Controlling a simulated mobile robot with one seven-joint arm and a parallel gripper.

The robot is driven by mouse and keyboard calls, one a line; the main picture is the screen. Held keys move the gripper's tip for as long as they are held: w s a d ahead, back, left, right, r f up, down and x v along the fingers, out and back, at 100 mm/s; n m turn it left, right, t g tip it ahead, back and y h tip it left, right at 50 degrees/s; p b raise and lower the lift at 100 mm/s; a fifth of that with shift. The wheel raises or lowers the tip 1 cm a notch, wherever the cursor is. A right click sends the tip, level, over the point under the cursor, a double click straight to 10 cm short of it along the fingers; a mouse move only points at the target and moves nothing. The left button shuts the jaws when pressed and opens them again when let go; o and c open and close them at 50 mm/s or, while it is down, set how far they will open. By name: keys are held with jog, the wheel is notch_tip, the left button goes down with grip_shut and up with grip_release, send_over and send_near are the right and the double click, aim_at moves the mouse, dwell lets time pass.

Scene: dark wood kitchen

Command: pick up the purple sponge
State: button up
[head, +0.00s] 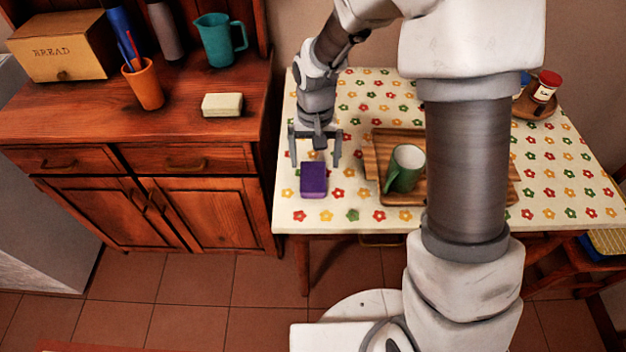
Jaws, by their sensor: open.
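The purple sponge (313,181) is a small block lying on the flower-patterned tablecloth near the table's front left corner. My gripper (315,164) points down at the sponge's far side, with its two fingers spread apart. Nothing shows between the fingers. The fingertips appear just behind the sponge's far edge in the picture. I cannot tell their height above the cloth or whether they touch the sponge.
A wooden tray (385,150) with a green mug (405,168) stands to the right of the sponge, partly behind my arm. A jar (545,88) stands at the far right. A wooden cabinet (190,130) with a pale block (222,105) is at the left.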

aim_at(313, 176)
jog(key=f, duration=0.1)
jog(key=f+b, duration=0.1)
jog(key=f, duration=0.3)
jog(key=shift+a+f, duration=0.1)
jog(key=shift+a, duration=0.15)
jog(key=c, duration=1.4)
jog(key=shift+r, duration=0.55)
jog(key=r, duration=0.2)
jog(key=d+r+p, duration=0.1)
jog(key=r, duration=0.1)
jog(key=s+d+r, duration=0.1)
jog(key=d+r, duration=0.1)
jog(key=d, duration=0.1)
jog(key=s+d+r+p, duration=0.1)
jog(key=d+r, duration=0.1)
jog(key=d, duration=0.2)
jog(key=s+d+r, duration=0.1)
jog(key=d+r, duration=0.1)
jog(key=d, duration=0.1)
jog(key=shift+d+p, duration=0.2)
jog(key=shift+p, duration=0.1)
